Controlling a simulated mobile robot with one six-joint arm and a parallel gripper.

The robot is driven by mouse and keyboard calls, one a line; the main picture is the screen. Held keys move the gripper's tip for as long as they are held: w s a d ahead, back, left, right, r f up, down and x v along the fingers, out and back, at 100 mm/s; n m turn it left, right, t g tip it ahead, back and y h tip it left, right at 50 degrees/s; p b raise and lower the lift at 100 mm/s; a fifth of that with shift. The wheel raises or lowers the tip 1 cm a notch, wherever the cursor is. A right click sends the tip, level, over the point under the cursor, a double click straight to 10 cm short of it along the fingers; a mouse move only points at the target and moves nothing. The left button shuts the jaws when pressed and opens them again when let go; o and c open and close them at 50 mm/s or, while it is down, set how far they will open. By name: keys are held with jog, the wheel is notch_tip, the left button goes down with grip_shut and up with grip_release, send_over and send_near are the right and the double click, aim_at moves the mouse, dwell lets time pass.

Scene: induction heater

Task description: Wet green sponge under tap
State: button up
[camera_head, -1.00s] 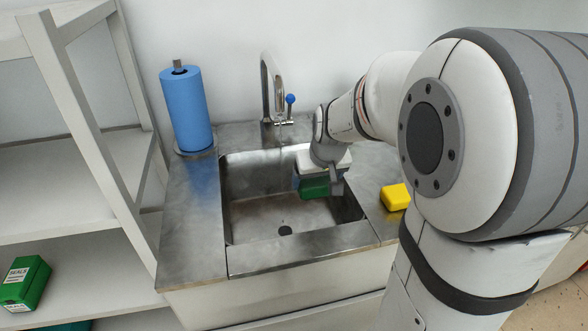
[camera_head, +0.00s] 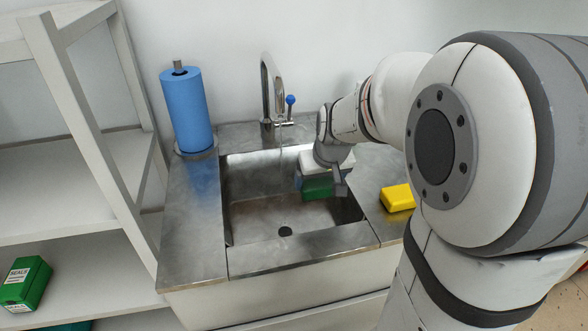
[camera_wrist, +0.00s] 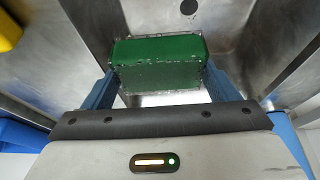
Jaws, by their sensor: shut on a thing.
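The green sponge (camera_head: 317,188) is held by my gripper (camera_head: 325,180) over the right part of the sink basin (camera_head: 262,215). In the wrist view the sponge (camera_wrist: 160,58) sits between the two blue fingers of my gripper (camera_wrist: 158,85), which is shut on it. The tap (camera_head: 268,90) stands behind the basin, with a blue-ended lever (camera_head: 290,100) on its right. A thin, faint stream seems to fall from the tap, to the left of the sponge. The sponge looks apart from this stream.
A yellow sponge (camera_head: 397,198) lies on the counter right of the basin. A blue paper roll (camera_head: 187,110) stands on the left counter. White shelving (camera_head: 75,130) with a green box (camera_head: 24,283) is at far left. The basin's left part is free.

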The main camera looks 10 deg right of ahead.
aim_at(329, 186)
jog(key=shift+s+d+r+p, duration=0.25)
jog(key=shift+s+d+r, duration=0.05)
jog(key=shift+s+r, duration=0.3)
jog(key=shift+s+d+r+p, duration=0.2)
jog(key=shift+s+d+r, duration=0.15)
jog(key=shift+s+r, duration=0.25)
jog(key=shift+s+d+r+p, duration=0.3)
jog(key=shift+s+r, duration=0.2)
jog(key=shift+s, duration=0.15)
jog(key=shift+w+f, duration=0.1)
